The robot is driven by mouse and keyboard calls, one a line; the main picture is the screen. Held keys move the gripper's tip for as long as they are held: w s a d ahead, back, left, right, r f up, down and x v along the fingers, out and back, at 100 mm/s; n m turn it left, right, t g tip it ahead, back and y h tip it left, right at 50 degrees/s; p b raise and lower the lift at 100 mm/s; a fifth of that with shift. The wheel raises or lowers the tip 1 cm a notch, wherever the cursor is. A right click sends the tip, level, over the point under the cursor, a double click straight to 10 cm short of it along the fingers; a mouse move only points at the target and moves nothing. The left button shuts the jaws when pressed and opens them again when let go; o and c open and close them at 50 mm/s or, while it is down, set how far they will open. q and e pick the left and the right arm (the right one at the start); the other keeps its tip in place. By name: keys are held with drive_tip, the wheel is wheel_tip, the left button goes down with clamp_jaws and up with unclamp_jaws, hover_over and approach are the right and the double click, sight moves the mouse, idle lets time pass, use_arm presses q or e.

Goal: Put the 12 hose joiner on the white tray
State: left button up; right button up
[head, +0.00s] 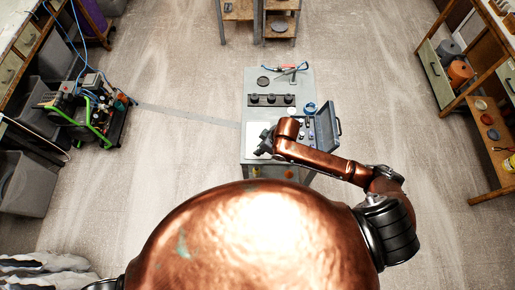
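The white tray (253,130) lies at the near left of a small grey table (256,84). My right arm reaches in from the right, and its dark gripper (262,148) is over or beside the tray, covering part of it. The fingers are too small to tell whether they are open or hold anything. I cannot pick out the 12 hose joiner. Small parts lie by the open dark case (326,128) at the table's right, partly behind my arm. My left gripper is not in view.
A dark rack with several black round pieces (271,99) crosses the table's middle. A black disc (263,81), a red-and-blue tool (289,68) and a blue coil (309,107) lie around it. A green-framed machine (92,112) stands left. Floor around the table is mostly clear.

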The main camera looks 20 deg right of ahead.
drive_tip(key=w+f, duration=0.3)
drive_tip(key=shift+f, duration=0.25)
drive_tip(key=shift+w+f, duration=0.2)
drive_tip(key=shift+f, duration=1.55)
drive_tip(key=shift+f, duration=0.15)
drive_tip(key=o, duration=0.9)
drive_tip(key=shift+o, duration=0.2)
drive_tip(key=v, duration=1.2)
drive_tip(key=shift+p, duration=0.35)
